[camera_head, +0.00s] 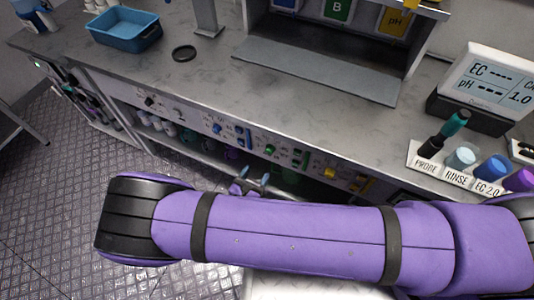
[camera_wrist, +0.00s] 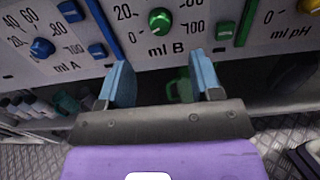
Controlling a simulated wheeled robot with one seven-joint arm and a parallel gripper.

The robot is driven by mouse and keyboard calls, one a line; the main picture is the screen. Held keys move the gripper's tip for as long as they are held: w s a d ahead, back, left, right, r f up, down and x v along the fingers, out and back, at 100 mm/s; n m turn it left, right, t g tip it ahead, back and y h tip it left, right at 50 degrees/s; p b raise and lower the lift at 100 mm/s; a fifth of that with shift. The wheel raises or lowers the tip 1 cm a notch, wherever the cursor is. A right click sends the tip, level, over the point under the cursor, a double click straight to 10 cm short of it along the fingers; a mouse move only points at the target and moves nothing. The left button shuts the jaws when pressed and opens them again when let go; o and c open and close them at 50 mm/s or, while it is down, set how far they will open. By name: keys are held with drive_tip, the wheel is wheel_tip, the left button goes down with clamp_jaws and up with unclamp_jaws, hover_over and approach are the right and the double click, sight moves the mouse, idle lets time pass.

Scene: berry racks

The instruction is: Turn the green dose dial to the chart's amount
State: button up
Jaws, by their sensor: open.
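The green dose dial (camera_wrist: 160,21) sits on the upright "ml B" panel, with numbers from 0 to 100 around it. It also shows as a small green knob in the head view (camera_head: 269,150). Its pointer mark is too small to read surely. My gripper (camera_wrist: 160,60) is open and empty, its two blue fingers apart, below and in front of the dial and not touching it. In the head view my gripper (camera_head: 252,182) is just below the panel front. I cannot make out a chart with an amount.
A blue dial (camera_wrist: 42,48) for "ml A" is at left and a yellow dial (camera_wrist: 309,5) for "ml pH" at right. A meter (camera_head: 487,88) and several cups stand on the counter. Below the panel is a dark shelf.

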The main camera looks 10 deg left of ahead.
sight(268, 153)
drive_tip(key=x, duration=0.8)
drive_tip(key=shift+w+d, duration=0.1)
drive_tip(key=shift+w, duration=0.05)
drive_tip(key=c, duration=0.9)
